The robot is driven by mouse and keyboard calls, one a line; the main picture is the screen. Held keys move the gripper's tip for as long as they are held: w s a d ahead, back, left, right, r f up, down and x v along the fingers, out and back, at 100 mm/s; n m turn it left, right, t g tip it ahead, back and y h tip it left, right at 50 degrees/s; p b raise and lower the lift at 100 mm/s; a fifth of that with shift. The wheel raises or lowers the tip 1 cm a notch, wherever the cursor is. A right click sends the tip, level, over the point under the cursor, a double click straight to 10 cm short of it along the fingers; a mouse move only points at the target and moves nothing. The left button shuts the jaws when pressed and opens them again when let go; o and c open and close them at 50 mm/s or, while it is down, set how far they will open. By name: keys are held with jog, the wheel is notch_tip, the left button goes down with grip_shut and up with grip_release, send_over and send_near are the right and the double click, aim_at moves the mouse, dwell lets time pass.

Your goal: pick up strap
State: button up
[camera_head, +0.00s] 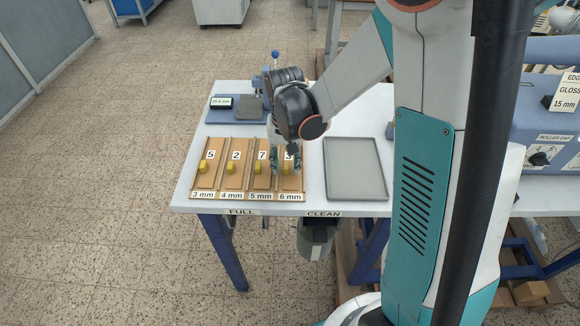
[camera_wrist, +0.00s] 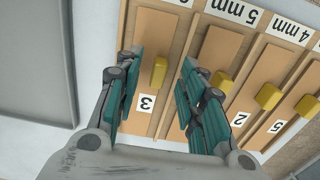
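Several flat brown strips (camera_head: 262,182), which may be the straps, lie in wooden slots, each with a yellow block and a number card. My gripper (camera_head: 284,165) is over the rightmost slot, marked 6 mm. In the wrist view, my gripper (camera_wrist: 162,65) is open, its teal fingers on either side of a yellow block (camera_wrist: 158,72) on the brown strip (camera_wrist: 153,37) with card 3. I see a gap on both sides of that block. Finger height above the strip is hard to tell. The right finger partly hides the neighbouring strip.
An empty grey tray (camera_head: 353,170) lies right of the slots, on the white table (camera_head: 312,192). A small scale (camera_head: 222,103) and a blue device with a lever (camera_head: 274,62) stand behind. A blue roller machine (camera_head: 535,125) stands to the right.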

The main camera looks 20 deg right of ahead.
jog(key=shift+f, duration=0.7)
jog(key=shift+r, duration=0.1)
jog(key=shift+c, duration=0.3)
grip_shut()
jog(key=shift+r, duration=0.1)
